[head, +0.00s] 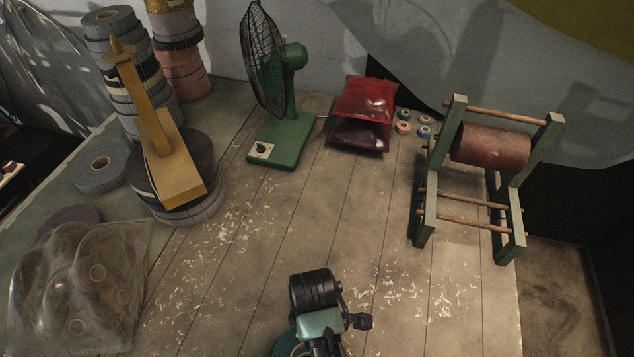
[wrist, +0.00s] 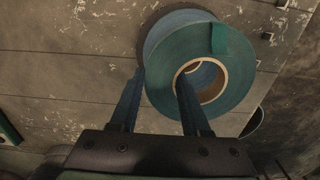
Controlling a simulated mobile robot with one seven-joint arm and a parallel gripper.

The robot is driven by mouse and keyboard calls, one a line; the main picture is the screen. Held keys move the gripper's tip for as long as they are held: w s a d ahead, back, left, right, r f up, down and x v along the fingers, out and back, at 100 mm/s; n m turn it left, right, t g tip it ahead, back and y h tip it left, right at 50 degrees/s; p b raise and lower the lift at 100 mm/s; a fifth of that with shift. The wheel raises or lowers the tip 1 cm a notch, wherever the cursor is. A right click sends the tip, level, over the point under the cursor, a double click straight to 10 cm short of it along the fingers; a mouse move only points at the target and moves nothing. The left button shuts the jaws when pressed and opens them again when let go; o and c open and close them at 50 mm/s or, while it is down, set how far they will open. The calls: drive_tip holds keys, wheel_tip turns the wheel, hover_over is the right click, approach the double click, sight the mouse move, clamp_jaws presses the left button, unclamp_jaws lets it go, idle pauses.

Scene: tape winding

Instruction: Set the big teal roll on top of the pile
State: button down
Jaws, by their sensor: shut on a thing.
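In the wrist view the big teal roll (wrist: 237,80), with a tan core, is between the fingers of my gripper (wrist: 160,74). One finger goes into the core and the other lies along the outer side, so the gripper is shut on the roll's wall. In the head view my arm stands at the bottom centre; the fingers are hidden there. At the left are a tall pile of grey, black and white rolls (head: 122,84), a pink pile (head: 180,72), and a low dark-and-grey pile (head: 205,196) under a yellow wooden post. I cannot tell which pile the task means.
A green fan (head: 283,140), a red bag (head: 362,112) and several small rolls (head: 404,128) stand at the back. A green-framed rack (head: 455,165) is at the right. A single grey roll (head: 92,180) and a clear bag (head: 75,290) lie left. The table's middle is clear except for scraps.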

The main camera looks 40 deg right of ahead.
wheel_tip(320, 180, down, 2)
drive_tip(key=shift+a+f, duration=0.15)
drive_tip(key=shift+f, duration=2.2)
drive_tip(key=shift+f, duration=0.55)
drive_tip(key=shift+c, duration=1.8)
unclamp_jaws()
drive_tip(key=shift+r, duration=0.15)
wheel_tip(320, 180, up, 13)
drive_tip(key=shift+f, duration=0.1)
